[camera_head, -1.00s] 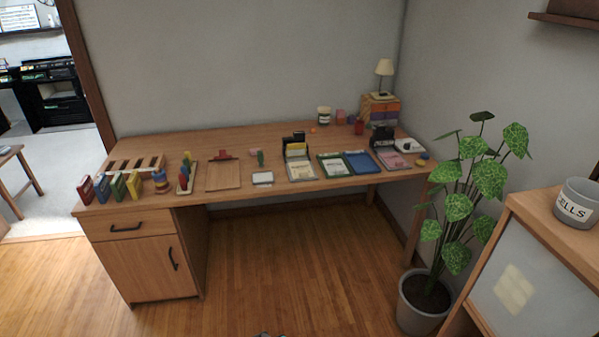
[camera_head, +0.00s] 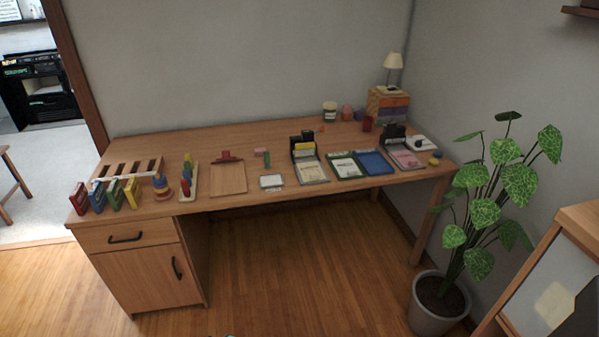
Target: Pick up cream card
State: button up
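A small whitish card-like piece (camera_head: 271,181) with a dark edge lies flat near the front edge of the desk (camera_head: 240,206). A cream sheet or card (camera_head: 311,171) lies in a tray at the foot of a black holder (camera_head: 302,146) with yellow in it. A pale sheet (camera_head: 346,167) lies on a green-edged tray to its right. At this distance I cannot tell which of these is the cream card.
A blue tray (camera_head: 375,162) and lamp (camera_head: 393,64) are on the right. A potted plant (camera_head: 440,297) flanks the desk; the floor (camera_head: 290,270) in front is clear.

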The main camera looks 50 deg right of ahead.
aim_at(309, 171)
jog(key=i, duration=0.85)
jog(key=z, duration=0.15)
